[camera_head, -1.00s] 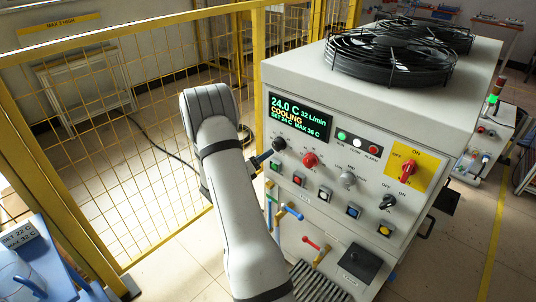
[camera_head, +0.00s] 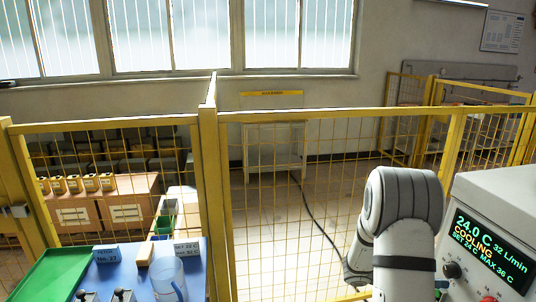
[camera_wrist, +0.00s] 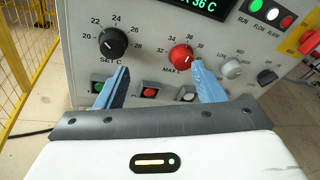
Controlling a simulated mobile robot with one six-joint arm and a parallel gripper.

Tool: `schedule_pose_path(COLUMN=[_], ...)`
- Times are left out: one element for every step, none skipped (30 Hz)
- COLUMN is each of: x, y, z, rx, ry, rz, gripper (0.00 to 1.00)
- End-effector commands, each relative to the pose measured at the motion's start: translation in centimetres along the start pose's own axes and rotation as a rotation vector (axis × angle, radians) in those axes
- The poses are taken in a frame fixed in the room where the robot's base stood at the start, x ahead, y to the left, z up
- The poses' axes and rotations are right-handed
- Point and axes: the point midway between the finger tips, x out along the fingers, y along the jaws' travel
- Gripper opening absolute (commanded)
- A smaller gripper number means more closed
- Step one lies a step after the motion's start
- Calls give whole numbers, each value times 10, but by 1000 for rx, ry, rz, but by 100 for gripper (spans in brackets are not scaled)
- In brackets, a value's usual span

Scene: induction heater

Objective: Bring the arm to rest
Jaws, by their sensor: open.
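My gripper (camera_wrist: 157,85) shows in the wrist view with its two blue fingers apart and nothing between them. It is in front of the cooling unit's control panel (camera_wrist: 150,22), below the black SET C knob (camera_wrist: 113,43) and the red MAX C knob (camera_wrist: 181,55). Whether a fingertip touches the panel I cannot tell. The knobs look free of the fingers. In the head view my arm stands left of the unit (camera_head: 500,190), and the gripper is hidden. The display (camera_head: 487,250) reads 24.0 C, 32 L/min, COOLING, SET 24 C, MAX 36 C.
A yellow mesh fence (camera_head: 285,200) runs behind my arm. A blue table (camera_head: 140,278) at lower left holds a green tray (camera_head: 52,274), a clear jug (camera_head: 170,279) and small signs. Buttons (camera_wrist: 150,91) sit between and beside the fingers.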

Motion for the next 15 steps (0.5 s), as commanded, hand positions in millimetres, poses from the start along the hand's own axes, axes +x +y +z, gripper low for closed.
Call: schedule_pose_path(x=[-14,-22,-32,-40,-48,-60,-68,-78,-90,-100,-110,-123,-133,-144,-158], y=[-18,-27,-40,-49,-58,-69,-77,-85,-95,-102,-109,-117,-124,-130,-137], z=[7,7,7,6,5,3,2,-1,-4,-6,-9,-13,-16,-19,-22], rx=[101,159,237,296,354,433,491,549,627,685,742,817,873,928,1001], ry=[61,101,154,196,237,293,334,378,435,481,525,587,633,681,745], rz=[-14,-23,-38,-49,-60,-75,-86,-98,-114,-127,-140,-158,-173,-189,-210], gripper=[63,63,63,63,63,63,63,63,63,63,63,63,63,63,63])
